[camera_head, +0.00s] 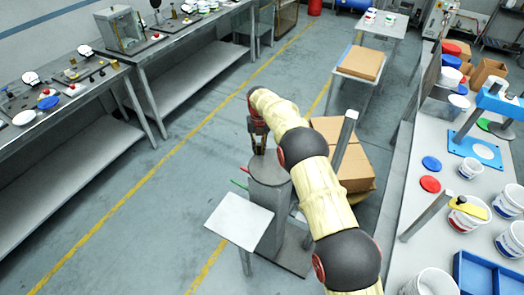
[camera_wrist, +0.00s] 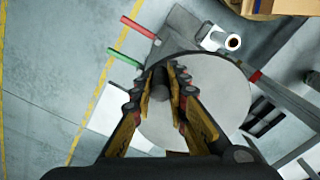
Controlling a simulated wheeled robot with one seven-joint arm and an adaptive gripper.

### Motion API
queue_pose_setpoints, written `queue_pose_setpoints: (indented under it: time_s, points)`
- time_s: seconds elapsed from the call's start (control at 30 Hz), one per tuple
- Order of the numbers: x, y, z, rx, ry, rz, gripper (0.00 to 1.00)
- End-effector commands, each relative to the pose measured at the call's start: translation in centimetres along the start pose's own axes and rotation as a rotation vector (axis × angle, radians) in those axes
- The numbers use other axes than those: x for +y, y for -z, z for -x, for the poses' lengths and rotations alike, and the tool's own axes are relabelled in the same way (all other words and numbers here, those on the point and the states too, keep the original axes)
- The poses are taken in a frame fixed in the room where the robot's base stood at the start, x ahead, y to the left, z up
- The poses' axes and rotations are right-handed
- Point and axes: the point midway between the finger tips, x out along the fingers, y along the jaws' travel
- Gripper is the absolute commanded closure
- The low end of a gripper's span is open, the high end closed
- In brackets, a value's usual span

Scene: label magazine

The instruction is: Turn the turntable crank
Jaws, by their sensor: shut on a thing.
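The turntable is a grey upright drum with a round flat top (camera_head: 268,172), low in the middle of the head view. Its pale disc also fills the middle of the wrist view (camera_wrist: 225,100). My gripper (camera_head: 258,148) points down over the top. In the wrist view my gripper (camera_wrist: 169,74) has its fingers close together around a dark upright piece, apparently the crank handle, mostly hidden by the fingers. A red rod (camera_wrist: 137,27) and a green rod (camera_wrist: 124,57) stick out beside the disc.
A pale square plate (camera_head: 240,222) stands in front of the drum. Cardboard boxes (camera_head: 345,165) and a metal post (camera_head: 343,140) are behind my arm. A bench with tubs and a blue press (camera_head: 470,145) is at right. Open floor (camera_head: 150,190) lies at left.

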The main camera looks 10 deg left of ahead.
Motion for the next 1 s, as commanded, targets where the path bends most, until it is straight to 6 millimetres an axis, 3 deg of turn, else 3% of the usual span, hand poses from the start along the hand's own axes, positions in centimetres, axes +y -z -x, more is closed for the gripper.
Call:
queue_pose_setpoints:
  time_s: [0.5,0.53,0.87,1.0]
  points:
    - [0.14,-0.21,-0.13,0.003,0.001,0.011,1.00]
    - [0.13,-0.22,-0.13,0.003,0.001,0.011,0.84]
    - [0.12,-0.27,-0.07,0.001,0.001,0.011,0.65]
    - [0.12,-0.29,-0.04,0.001,0.000,0.011,0.65]
